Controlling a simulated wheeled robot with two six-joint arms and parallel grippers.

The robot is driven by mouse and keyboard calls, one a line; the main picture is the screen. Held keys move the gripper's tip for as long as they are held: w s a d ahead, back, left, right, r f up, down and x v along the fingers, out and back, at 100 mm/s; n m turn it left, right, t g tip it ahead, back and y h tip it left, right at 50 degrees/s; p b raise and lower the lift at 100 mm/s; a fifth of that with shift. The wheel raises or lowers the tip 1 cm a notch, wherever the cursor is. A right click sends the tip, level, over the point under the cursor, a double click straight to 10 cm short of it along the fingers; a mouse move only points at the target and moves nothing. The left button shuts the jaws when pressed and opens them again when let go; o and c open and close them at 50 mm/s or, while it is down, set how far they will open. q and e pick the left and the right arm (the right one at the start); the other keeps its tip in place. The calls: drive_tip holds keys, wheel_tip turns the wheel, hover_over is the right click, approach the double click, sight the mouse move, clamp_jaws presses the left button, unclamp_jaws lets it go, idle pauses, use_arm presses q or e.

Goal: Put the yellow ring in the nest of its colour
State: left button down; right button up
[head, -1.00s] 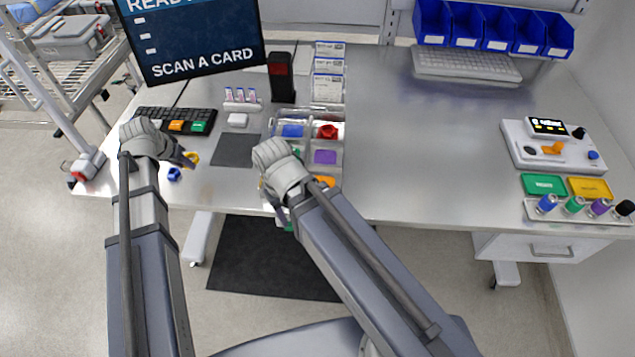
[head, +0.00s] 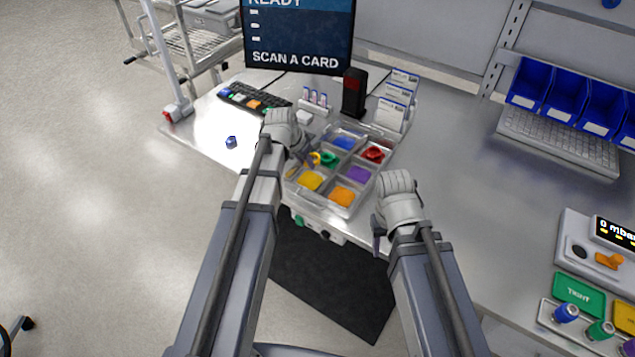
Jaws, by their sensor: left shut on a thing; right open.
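The yellow ring (head: 313,158) is between the fingers of my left gripper (head: 306,156), which is shut on it. It shows over the left part of the clear nest tray (head: 322,213), beside the green ring (head: 329,159). The yellow nest (head: 310,181) is the near left compartment, a little below the ring in the picture, and looks empty. The ring's height above the tray is hard to tell. My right gripper (head: 379,238) is open and empty, right of the tray near the table's front edge.
The tray also has blue (head: 344,142), purple (head: 359,175) and orange (head: 343,195) nests, and a red ring (head: 373,153). A blue ring (head: 231,142) lies on the table at left.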

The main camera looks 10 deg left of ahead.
use_arm(q)
drive_tip(key=p+v, duration=0.2)
drive_tip(key=v, duration=0.1)
drive_tip(key=b, duration=0.7)
hover_over(307, 185)
drive_tip(key=s, duration=0.1)
drive_tip(key=f, duration=0.6)
drive_tip(key=shift+s+a+f, duration=0.1)
drive_tip(key=shift+a+f, duration=0.25)
use_arm(e)
wheel_tip(307, 185, down, 4)
drive_tip(key=shift+a+r, duration=0.1)
use_arm(q)
drive_tip(key=shift+f, duration=0.1)
wheel_tip(307, 185, down, 3)
drive_tip(key=b, duration=0.3)
drive_tip(key=shift+f, duration=0.25)
use_arm(e)
wheel_tip(307, 185, down, 4)
drive_tip(key=shift+r, duration=0.15)
use_arm(q)
drive_tip(key=shift+b, duration=0.3)
drive_tip(key=shift+f, duration=0.15)
drive_tip(key=c, duration=0.6)
unclamp_jaws()
drive_tip(key=shift+r, duration=0.2)
